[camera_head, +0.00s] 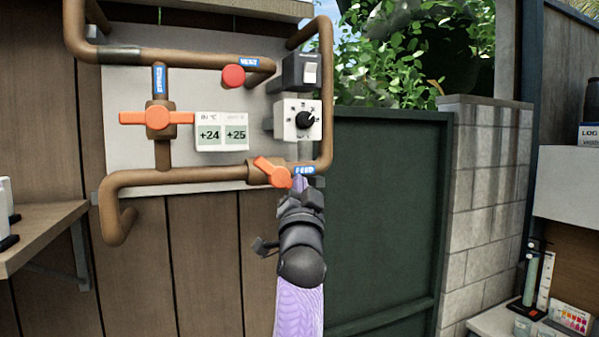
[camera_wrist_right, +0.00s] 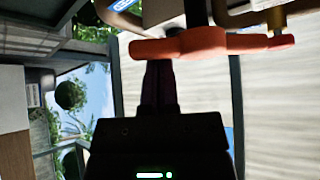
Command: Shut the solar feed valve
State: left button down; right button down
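The solar feed valve (camera_head: 262,173) sits on the lower copper pipe, beside a blue FEED label (camera_head: 304,170). Its orange lever (camera_head: 271,171) slants from upper left to lower right, at an angle to the pipe. In the right wrist view the lever (camera_wrist_right: 185,45) spans the top of the picture. My right gripper (camera_head: 299,187) is just below and right of the lever's lower end. In the wrist view its two dark fingers (camera_wrist_right: 158,75) are side by side and look shut, with their tips at the lever's left part. Contact is unclear. My left gripper is out of view.
Another orange lever (camera_head: 158,118) lies across a vertical pipe at the left. A red knob (camera_head: 233,76), a temperature display (camera_head: 222,132) and a dial box (camera_head: 298,120) are on the board. A shelf (camera_head: 40,232) juts in at the left.

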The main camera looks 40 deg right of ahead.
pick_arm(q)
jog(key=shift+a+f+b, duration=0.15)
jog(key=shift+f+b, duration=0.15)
pick_arm(e)
jog(key=shift+w+a+f, duration=0.2)
jog(key=shift+a+f, duration=0.2)
jog(key=shift+f, duration=0.25)
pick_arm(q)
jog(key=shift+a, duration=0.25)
pick_arm(e)
jog(key=shift+w+a+f, duration=0.15)
jog(key=shift+a+f, duration=0.15)
jog(key=shift+a, duration=0.1)
dwell(0.7)
